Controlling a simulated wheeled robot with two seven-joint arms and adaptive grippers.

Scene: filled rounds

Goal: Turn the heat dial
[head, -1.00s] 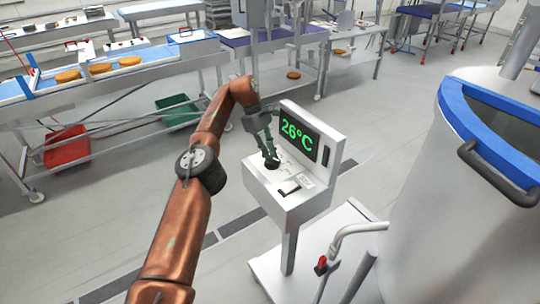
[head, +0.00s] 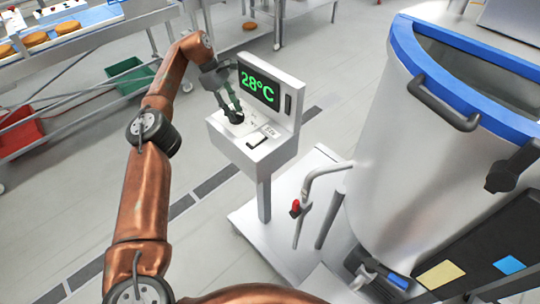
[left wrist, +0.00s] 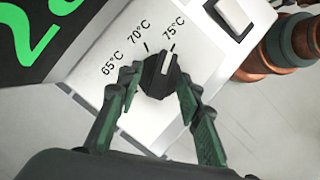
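The heat dial (left wrist: 160,75) is a black knob on the white top of a control box (head: 235,150). In the left wrist view its white pointer mark points toward the 75°C label, past the 65°C and 70°C labels. My left gripper (head: 235,119) reaches down onto the dial. In the left wrist view its green fingers (left wrist: 158,82) stand one on each side of the knob and appear closed on it. A display (head: 259,87) at the back of the box reads 28°C in green. My right gripper is not in view.
A large steel vat (head: 385,130) with a blue rim stands to the right. A bent pipe with a red handle (head: 295,208) rises in front of it. A table with brown rounds (head: 68,30) stands at the far left. The floor left of the box is mostly open.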

